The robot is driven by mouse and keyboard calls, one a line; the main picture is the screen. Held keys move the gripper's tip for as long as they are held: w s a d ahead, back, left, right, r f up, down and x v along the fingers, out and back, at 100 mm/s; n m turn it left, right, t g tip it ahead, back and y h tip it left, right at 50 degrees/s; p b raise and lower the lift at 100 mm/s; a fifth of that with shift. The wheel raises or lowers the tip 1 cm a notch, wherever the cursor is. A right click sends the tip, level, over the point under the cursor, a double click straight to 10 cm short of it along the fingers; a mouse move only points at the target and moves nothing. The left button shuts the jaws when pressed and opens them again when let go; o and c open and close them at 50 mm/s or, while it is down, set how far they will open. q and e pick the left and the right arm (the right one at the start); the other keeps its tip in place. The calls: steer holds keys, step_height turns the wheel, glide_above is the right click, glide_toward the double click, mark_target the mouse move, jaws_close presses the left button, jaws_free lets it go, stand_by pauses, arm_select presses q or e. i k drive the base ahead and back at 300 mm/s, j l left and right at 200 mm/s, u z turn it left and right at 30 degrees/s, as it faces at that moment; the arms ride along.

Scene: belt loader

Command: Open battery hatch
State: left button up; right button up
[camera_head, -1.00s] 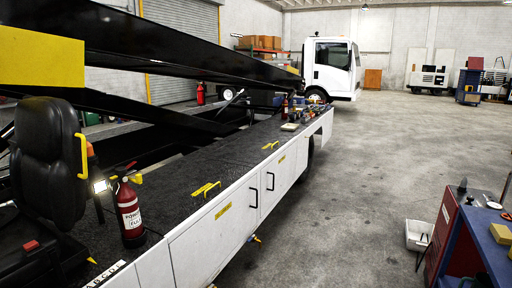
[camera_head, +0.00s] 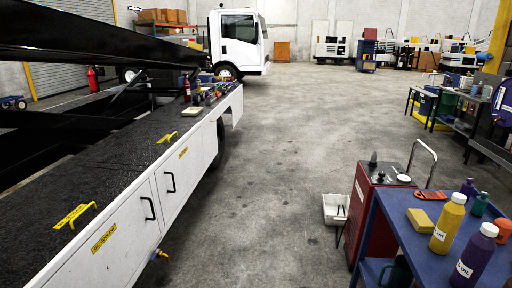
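The belt loader's white side (camera_head: 120,225) runs along the left of the head view. It has side panels with black handles (camera_head: 149,208) and (camera_head: 171,182), and all the panels beside these handles look closed. One yellow label (camera_head: 104,238) sits on the nearer panel, and a smaller yellow label (camera_head: 183,152) sits farther along. The labels are too small to read surely, so I cannot tell which panel is the battery hatch. Yellow grab handles (camera_head: 75,215) and (camera_head: 167,137) stand on the black deck. Neither of my grippers is in view.
A blue table (camera_head: 398,207) with bottles and a yellow block (camera_head: 420,219) stands at the right, beside a red cabinet (camera_head: 376,215). A white bin (camera_head: 335,210) is on the floor. The concrete floor (camera_head: 270,170) between is clear.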

mark_target(144, 146)
steer(key=i+l, duration=0.1)
steer(key=i, duration=0.8)
steer(key=i+l, duration=0.1)
steer(key=i, duration=0.85)
